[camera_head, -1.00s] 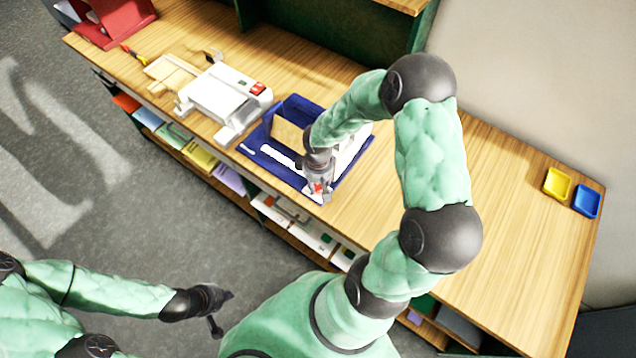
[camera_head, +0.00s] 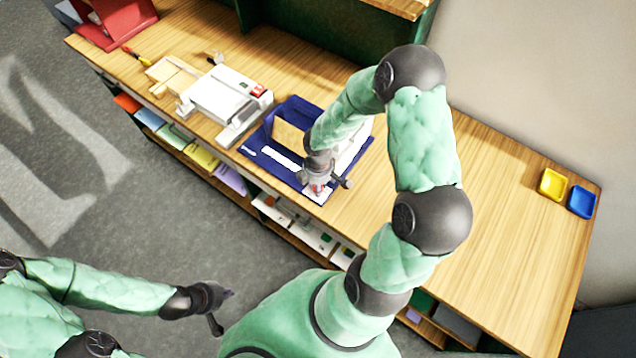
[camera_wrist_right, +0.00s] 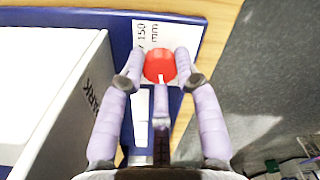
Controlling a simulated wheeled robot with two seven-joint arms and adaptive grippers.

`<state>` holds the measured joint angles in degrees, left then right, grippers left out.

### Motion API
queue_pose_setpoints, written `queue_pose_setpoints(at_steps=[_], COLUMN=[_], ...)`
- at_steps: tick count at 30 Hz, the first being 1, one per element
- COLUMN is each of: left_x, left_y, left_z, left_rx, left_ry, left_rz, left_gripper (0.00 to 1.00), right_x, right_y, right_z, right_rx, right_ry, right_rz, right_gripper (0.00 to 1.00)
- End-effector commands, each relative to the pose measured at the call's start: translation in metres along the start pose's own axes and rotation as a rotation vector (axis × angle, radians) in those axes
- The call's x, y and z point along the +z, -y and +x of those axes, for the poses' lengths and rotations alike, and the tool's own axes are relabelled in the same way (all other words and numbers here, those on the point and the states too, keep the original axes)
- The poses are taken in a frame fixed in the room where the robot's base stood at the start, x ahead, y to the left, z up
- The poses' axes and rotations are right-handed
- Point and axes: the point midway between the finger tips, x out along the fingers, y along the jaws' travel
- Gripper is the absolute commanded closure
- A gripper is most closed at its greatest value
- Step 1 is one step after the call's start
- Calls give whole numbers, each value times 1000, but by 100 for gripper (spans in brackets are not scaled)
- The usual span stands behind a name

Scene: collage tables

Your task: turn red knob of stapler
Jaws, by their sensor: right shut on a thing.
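In the head view the red knob (camera_head: 317,188) is a small red spot, mostly covered by my right gripper (camera_head: 319,182). It is at the near right corner of the blue stapler unit (camera_head: 255,146). In the right wrist view my right gripper (camera_wrist_right: 159,72) has its fingers around the knob, shut on it. My left gripper (camera_head: 225,311) is empty, its fingers spread apart, low over the floor away from the table.
White-grey bodies (camera_wrist_right: 50,85) stand beside the knob. A white machine with a red part (camera_head: 225,98) stands left of the blue unit. The wooden top between is clear.

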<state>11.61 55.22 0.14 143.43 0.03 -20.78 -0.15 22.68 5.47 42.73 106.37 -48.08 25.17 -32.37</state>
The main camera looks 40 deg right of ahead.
Motion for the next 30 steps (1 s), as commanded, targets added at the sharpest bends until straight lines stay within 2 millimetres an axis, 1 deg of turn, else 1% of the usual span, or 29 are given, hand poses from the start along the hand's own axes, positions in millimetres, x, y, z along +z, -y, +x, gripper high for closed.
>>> queue_pose_setpoints(at_steps=[3, 10, 26, 27, 28, 29, 30], left_x=[0, 0, 0, 0, 0, 0, 0], left_y=[-1, -2, -2, -2, -2, -2, -2], left_z=[-3, -5, -6, -6, -6, -6, -6], left_rx=[0, 0, 0, 0, 0, 0, 0], left_ry=[0, 0, 0, 0, 0, 0, 0], left_rz=[0, 0, 0, 0, 0, 0, 0], left_gripper=[100, 100, 100, 100, 100, 100, 100], right_x=[0, 0, 0, 0, 0, 0, 0], right_y=[0, 0, 0, 0, 0, 0, 0], right_z=[-1, 0, 0, 0, 0, 0, 0], right_rx=[0, 0, 0, 0, 0, 0, 0], right_ry=[-1, -1, 0, 0, 0, 0, 0], right_rz=[-60, -128, -148, -148, -148, -148, -148], right_gripper=[100, 100, 100, 56, 48, 44, 44])
